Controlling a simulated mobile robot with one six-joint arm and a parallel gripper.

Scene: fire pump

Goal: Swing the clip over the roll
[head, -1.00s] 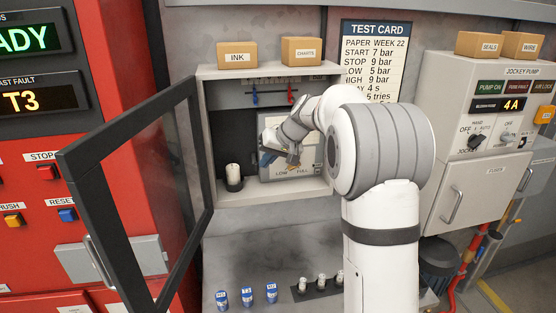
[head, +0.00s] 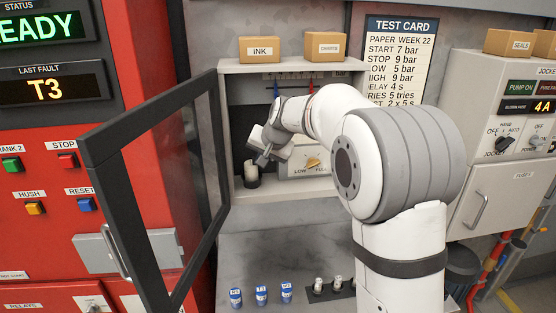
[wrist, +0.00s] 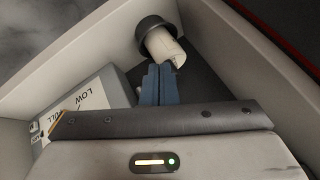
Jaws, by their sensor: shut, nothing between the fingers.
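The white roll (head: 251,168) stands in a dark round cup (head: 251,182) at the left of the open recorder cabinet. In the wrist view the roll (wrist: 165,47) shows below the dark cup (wrist: 152,24), its near end curled. My gripper (head: 261,158) is inside the cabinet, just right of the roll's top. Its blue fingers (wrist: 160,68) are shut and empty, with tips right at the roll's end; I cannot tell whether they touch. I cannot make out the clip for certain in either view.
The cabinet's glazed door (head: 160,185) stands open to the left. A LOW/FULL dial panel (head: 312,164) is right of the roll, partly behind my arm. Blue and red levers hang above. Several blue pots (head: 261,295) stand on the ledge below.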

